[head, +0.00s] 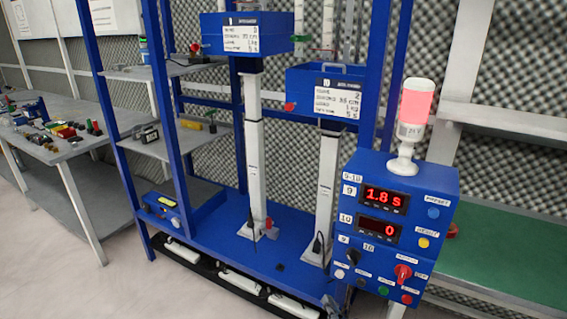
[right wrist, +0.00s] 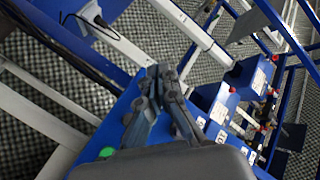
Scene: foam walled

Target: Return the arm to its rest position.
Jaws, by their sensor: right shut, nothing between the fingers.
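My right gripper (right wrist: 160,76) shows in the right wrist view, with its dark fingers together and nothing between them. Behind it in that view is a blue surface with a green button (right wrist: 106,153). Its contact or distance to that surface cannot be told. No part of my right gripper can be made out in the head view. My left gripper is in neither view.
A blue test rig (head: 205,238) with two white columns fills the middle. A blue control box (head: 350,190) with red displays and a lit red lamp (head: 416,104) stands at right. A cluttered bench (head: 75,146) is at left, a green-topped table (head: 505,262) at right. Pale floor is clear at front left.

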